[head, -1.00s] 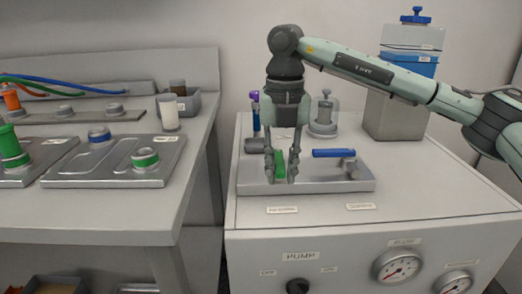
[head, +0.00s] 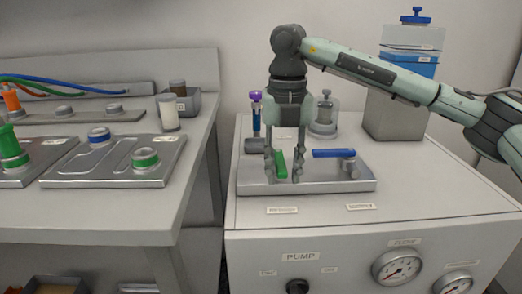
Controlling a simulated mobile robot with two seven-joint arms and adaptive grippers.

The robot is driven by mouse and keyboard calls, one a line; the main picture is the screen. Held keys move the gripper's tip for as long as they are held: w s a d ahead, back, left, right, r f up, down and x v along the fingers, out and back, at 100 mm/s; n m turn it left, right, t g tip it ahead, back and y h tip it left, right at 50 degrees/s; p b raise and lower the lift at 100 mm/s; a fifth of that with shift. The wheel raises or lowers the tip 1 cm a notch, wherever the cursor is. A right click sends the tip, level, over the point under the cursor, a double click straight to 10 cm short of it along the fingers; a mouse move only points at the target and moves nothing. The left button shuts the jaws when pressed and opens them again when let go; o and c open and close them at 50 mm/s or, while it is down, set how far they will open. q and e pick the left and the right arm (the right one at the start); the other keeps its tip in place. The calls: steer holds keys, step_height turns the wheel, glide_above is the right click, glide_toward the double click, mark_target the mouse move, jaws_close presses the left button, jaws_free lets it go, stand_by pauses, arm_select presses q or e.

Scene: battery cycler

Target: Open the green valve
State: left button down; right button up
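The green valve handle (head: 281,164) is on the metal tray (head: 320,187) on top of the pump cabinet, and it stands at a slant pointing away from me. My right gripper (head: 284,176) points straight down over it, with one finger on each side of the green handle. The fingers are apart, and a gap shows between at least one finger and the handle. The fingers hide part of the valve's base. The blue valve handle (head: 334,153) lies crosswise to the right on the same tray. My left gripper is not in view.
The left bench (head: 110,215) holds plates with green and blue fittings. The cabinet's front top is clear.

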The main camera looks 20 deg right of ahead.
mark_target(285, 166)
steer(key=shift+r, duration=0.15)
step_height(285, 166, up, 6)
steer(key=p, duration=0.4)
steer(key=shift+d+f, duration=0.1)
steer(key=shift+f, duration=0.1)
steer(key=shift+s+r, duration=0.1)
steer(key=shift+r, duration=1)
